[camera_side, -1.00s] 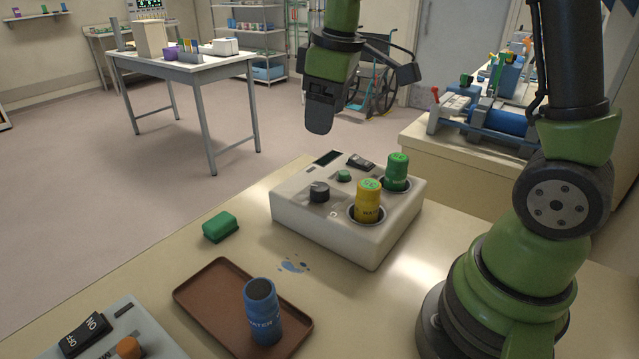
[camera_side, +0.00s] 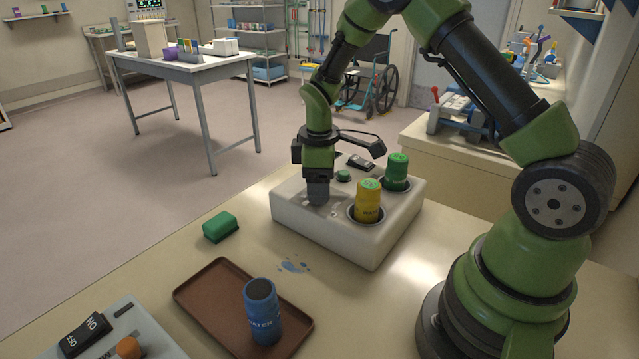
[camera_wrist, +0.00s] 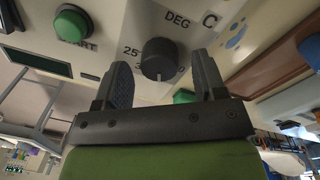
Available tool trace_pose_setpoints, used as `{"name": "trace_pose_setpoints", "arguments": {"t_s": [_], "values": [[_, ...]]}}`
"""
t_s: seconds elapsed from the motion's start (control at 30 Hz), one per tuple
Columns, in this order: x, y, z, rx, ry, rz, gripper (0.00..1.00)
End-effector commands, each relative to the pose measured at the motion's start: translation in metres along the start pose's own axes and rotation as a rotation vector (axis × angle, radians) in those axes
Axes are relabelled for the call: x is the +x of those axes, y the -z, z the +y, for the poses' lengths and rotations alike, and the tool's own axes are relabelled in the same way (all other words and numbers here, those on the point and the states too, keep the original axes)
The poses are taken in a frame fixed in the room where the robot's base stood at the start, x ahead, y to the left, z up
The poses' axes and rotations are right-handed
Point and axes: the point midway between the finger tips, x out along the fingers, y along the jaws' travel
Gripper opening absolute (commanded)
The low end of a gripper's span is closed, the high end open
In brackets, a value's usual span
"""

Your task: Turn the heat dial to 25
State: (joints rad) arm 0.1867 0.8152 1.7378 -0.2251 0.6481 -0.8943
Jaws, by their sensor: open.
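The heat dial (camera_wrist: 158,56) is a black knob on the white control box (camera_side: 345,240). In the wrist view "25" and "DEG C" are printed near it. A pale pointer mark on the dial faces the gripper's side of the picture, away from the "25"; the number beside it is partly hidden. My gripper (camera_wrist: 162,66) is open, with one finger on each side of the dial in this view and visible gaps to it. In the side view my gripper (camera_side: 318,198) is down at the box and hides the dial. I cannot tell how far down the fingers reach.
A green START button (camera_wrist: 73,25) is near the dial. Yellow (camera_side: 368,202) and green (camera_side: 397,172) bottles stand in the box's wells. A blue water bottle (camera_side: 262,310) stands on a brown tray (camera_side: 205,290). A green block (camera_side: 220,227) lies beside the box.

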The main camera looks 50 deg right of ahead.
Motion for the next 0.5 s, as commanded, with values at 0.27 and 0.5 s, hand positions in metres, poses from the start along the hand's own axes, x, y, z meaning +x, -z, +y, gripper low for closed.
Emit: {"name": "trace_pose_setpoints", "arguments": {"t_s": [0.27,0.5], "values": [[0.0063,0.0000,0.0000,0.001,0.000,0.001,0.64],[0.0060,0.0000,-0.0001,0.001,0.000,0.001,0.30]]}}
